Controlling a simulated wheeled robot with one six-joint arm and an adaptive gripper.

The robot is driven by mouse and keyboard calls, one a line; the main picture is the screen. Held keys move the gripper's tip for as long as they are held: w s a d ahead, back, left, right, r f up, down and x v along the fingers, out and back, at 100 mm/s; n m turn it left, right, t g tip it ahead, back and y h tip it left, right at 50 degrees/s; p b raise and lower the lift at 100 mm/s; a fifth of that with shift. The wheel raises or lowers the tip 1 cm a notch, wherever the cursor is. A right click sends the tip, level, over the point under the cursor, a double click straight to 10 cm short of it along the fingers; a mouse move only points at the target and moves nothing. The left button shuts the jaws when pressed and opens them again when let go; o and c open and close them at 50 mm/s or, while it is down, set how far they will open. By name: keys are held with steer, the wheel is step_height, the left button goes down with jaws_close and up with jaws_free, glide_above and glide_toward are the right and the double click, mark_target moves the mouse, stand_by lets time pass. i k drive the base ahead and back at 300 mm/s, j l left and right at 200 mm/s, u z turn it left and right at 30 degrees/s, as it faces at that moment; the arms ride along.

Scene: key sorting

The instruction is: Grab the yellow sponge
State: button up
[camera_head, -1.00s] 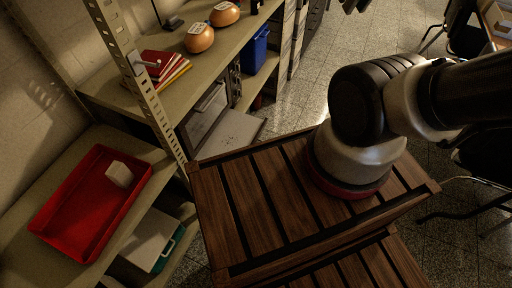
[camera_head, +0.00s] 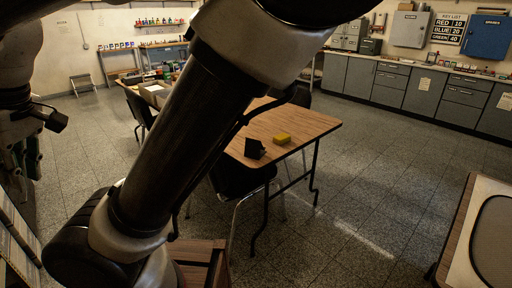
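The yellow sponge (camera_head: 282,138) lies on a wooden-topped table (camera_head: 310,122) in the middle of the head view. A small black object (camera_head: 255,148) stands on the same table, just left of the sponge and apart from it. My gripper (camera_head: 30,168) shows dark at the left edge, partly cut off and in shadow. It is far to the left of the sponge and not touching it. Whether its fingers are apart or closed is unclear.
My arm crosses the view and hides part of the table's left side. Dark chairs (camera_head: 240,178) stand by the table. A brown-edged table (camera_head: 458,228) is at the lower right. Grey cabinets (camera_head: 425,95) line the back wall. The tiled floor between is open.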

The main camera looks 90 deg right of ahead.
mark_target(281, 139)
steer(key=z, duration=3.1)
steer(key=i+j+z, duration=0.1)
steer(key=i, duration=0.35)
steer(key=i+j, duration=0.3)
steer(key=i+z, duration=0.05)
steer(key=i, duration=0.05)
